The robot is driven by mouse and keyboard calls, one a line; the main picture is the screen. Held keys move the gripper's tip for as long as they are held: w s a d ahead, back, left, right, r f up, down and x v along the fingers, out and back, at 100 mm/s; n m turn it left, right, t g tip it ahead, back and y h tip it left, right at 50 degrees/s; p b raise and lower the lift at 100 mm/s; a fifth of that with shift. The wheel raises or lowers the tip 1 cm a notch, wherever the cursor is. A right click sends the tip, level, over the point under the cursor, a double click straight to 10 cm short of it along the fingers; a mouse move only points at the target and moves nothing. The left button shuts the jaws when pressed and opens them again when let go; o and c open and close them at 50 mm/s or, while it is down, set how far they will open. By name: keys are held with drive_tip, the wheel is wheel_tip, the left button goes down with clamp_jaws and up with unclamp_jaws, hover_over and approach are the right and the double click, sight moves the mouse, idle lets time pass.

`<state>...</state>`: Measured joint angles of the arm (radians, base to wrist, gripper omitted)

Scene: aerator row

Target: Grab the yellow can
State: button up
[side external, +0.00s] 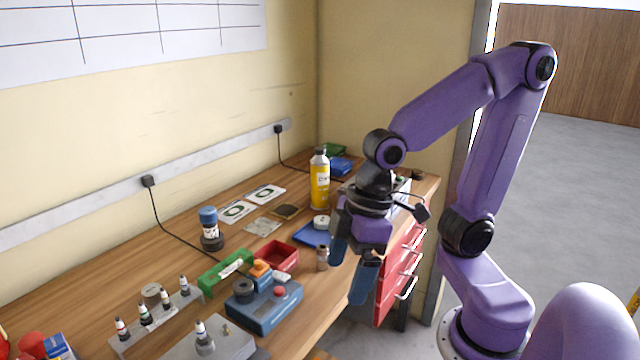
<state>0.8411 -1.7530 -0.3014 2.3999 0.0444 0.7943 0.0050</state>
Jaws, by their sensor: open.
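My gripper (350,275) points down near the bench's front edge, in front of the can and lower in the picture. Its two blue fingers are apart with nothing seen between them. The gripper and the can are apart in the picture, and the exact gap in depth is hard to tell.
A blue tray (308,236) and a small brown-capped bottle (322,258) are near the fingers. A red bin (279,256), a green bin (222,274) and a blue box with a red button (262,306) stand left. Red drawers (398,270) are below the bench.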

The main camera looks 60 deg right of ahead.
drive_tip(key=w+f+m+t+y, duration=0.2)
drive_tip(key=w+m+t, duration=0.2)
drive_tip(key=w, duration=0.8)
drive_tip(key=w+d+m+t+h, duration=0.3)
drive_tip(key=w+d+m+t, duration=0.2)
drive_tip(key=w+d, duration=0.55)
drive_tip(key=d+r+m+t+h, duration=0.2)
drive_tip(key=d+m+h, duration=0.3)
drive_tip(key=d, duration=0.8)
drive_tip(key=d+r+m+t+h, duration=0.25)
drive_tip(key=d+h, duration=0.45)
drive_tip(key=d, duration=0.6)
approach(322, 172)
drive_tip(key=shift+m, duration=0.25)
drive_tip(key=x, duration=0.9)
drive_tip(key=shift+d+x, duration=0.2)
drive_tip(key=shift+x, duration=2.65)
drive_tip(key=shift+s+r, duration=0.1)
drive_tip(key=shift+s, duration=0.05)
drive_tip(key=c, duration=1.5)
